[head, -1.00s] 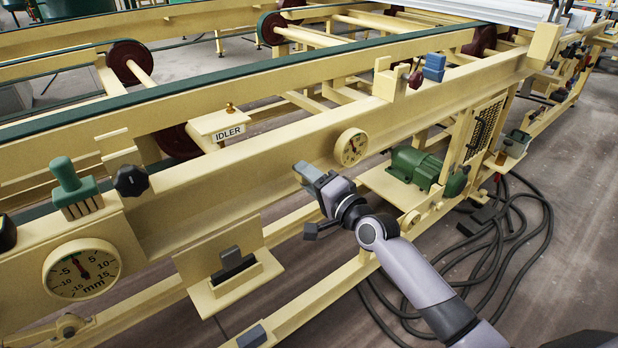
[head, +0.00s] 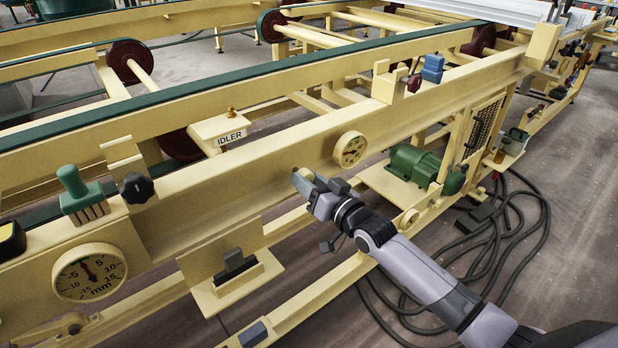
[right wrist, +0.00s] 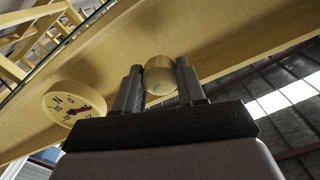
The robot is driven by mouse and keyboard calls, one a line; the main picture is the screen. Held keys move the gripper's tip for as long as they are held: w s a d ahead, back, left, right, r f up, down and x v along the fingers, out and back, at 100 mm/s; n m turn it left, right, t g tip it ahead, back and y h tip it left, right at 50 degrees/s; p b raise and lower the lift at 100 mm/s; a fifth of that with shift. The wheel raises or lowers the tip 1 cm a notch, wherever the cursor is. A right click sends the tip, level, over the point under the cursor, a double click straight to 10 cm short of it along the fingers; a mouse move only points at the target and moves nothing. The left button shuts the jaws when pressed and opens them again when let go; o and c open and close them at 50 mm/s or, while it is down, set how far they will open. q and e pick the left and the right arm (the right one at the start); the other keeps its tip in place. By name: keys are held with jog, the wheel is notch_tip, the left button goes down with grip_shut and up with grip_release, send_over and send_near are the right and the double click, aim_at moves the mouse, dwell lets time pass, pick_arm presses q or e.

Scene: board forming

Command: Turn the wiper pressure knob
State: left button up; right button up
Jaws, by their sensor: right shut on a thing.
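My right gripper (head: 305,182) is at the outer face of the cream beam, below and left of a small round gauge (head: 350,149). In the right wrist view its two fingers (right wrist: 159,80) stand on either side of a round yellowish knob (right wrist: 160,74) and are shut on it. In the head view the gripper hides this knob. No label on it shows. The gauge also shows in the right wrist view (right wrist: 73,103), left of the fingers, with a red needle. My left gripper is not in view.
A black star-shaped knob (head: 137,188), a green-handled brush-like part (head: 84,196) and a large mm dial (head: 89,273) are on the left. A green motor (head: 425,168) and black cables (head: 520,230) lie right of my arm.

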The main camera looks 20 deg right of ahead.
jog(key=shift+n+p, duration=1.15)
jog(key=shift+n, duration=4.85)
jog(key=o, duration=1.1)
jog(key=shift+c, duration=0.2)
jog(key=shift+d, duration=0.1)
jog(key=v, duration=0.7)
jog(key=shift+p, duration=0.4)
